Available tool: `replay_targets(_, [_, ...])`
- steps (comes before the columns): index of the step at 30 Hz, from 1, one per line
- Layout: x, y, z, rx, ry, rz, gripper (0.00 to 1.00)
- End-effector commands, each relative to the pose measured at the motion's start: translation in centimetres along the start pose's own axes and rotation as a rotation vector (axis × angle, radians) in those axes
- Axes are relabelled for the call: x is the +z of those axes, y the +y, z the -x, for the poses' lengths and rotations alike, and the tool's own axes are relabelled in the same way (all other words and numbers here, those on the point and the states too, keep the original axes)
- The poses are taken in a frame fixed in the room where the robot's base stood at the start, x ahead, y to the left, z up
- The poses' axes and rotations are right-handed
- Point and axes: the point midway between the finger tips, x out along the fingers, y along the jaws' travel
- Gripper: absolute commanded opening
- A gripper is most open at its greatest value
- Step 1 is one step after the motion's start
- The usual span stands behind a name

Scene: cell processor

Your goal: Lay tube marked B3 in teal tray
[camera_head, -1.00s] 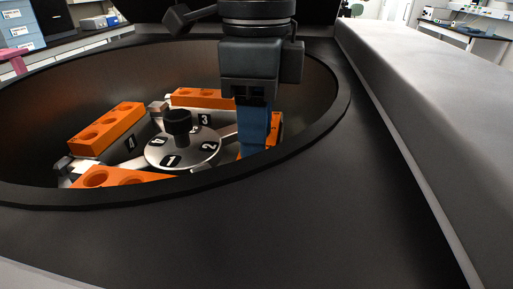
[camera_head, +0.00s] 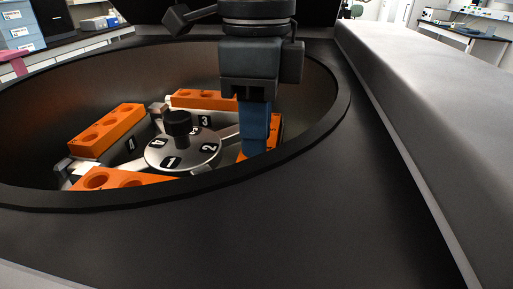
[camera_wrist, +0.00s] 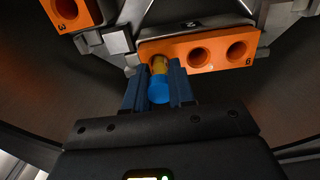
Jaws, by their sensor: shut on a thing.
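In the wrist view, a tube (camera_wrist: 160,88) with a blue cap and a yellowish body sits between my blue fingers. My gripper (camera_wrist: 160,92) is shut on it. The tube's lower end is at the left hole of an orange rack (camera_wrist: 221,36) with several holes; I cannot tell how deep it sits. No B3 mark is readable on the tube. In the head view, my gripper (camera_head: 254,150) points down at the right-hand orange rack (camera_head: 275,127), inside the round bowl, and hides the tube. The teal tray is not in view.
The bowl's dark rim (camera_head: 345,100) surrounds the gripper. A central hub (camera_head: 180,150) with a black knob and numbers is to the left, with other orange racks (camera_head: 106,128) around it. A flat grey surface (camera_head: 430,110) lies to the right, outside the bowl.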

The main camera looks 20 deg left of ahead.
Motion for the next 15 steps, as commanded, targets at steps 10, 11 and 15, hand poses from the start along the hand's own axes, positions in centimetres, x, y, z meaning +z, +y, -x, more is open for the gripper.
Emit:
replay_targets(10, [0.0, 0.0, 1.0, 0.000, 0.000, 0.000, 0.00])
replay_targets(11, [0.0, 0.0, 1.0, 0.000, 0.000, 0.000, 0.00])
replay_targets(15, [0.0, 0.0, 1.3, 0.000, 0.000, 0.000, 0.00])
